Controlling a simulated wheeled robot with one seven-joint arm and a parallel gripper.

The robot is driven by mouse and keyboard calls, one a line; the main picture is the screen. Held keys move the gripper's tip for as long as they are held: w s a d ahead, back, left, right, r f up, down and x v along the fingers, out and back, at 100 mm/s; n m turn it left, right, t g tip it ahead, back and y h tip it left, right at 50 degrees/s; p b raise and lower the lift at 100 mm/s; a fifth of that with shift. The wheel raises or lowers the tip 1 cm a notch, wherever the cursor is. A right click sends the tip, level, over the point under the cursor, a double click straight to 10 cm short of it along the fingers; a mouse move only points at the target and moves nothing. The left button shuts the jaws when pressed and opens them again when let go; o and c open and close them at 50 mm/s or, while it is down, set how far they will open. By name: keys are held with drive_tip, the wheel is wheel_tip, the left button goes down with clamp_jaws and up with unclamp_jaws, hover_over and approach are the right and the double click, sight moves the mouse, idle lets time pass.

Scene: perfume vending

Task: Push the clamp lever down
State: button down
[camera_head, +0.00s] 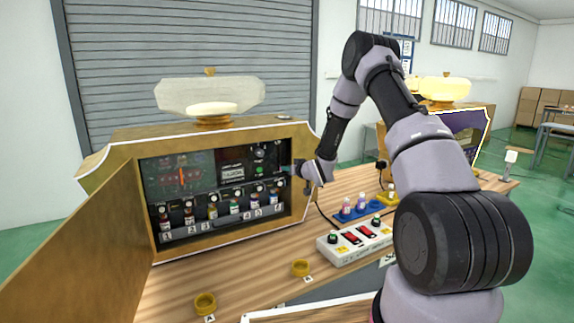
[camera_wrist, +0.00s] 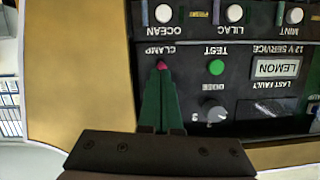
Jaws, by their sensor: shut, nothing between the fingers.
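The clamp lever (camera_wrist: 162,65) shows only as a small pink-red tip under the CLAMP label in the wrist view, where the panel appears upside down. The rest of the lever is hidden behind my fingers. My gripper (camera_wrist: 161,76) is shut and empty, its dark green fingers tapering right up to the lever tip. I cannot tell whether they touch it. In the head view my gripper (camera_head: 291,170) is at the right edge of the open vending cabinet (camera_head: 222,128), and the lever cannot be made out there.
Beside the lever are a green TEST button (camera_wrist: 216,67), a mode knob (camera_wrist: 213,112) and a LEMON display (camera_wrist: 277,68). Several bottles (camera_head: 213,211) stand low in the cabinet. A switch box (camera_head: 357,241) and two yellow rings (camera_head: 205,303) are on the wooden table.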

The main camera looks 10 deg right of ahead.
drive_tip(key=shift+w+f, duration=0.35)
drive_tip(key=shift+f, duration=0.45)
drive_tip(key=shift+a+f, duration=0.1)
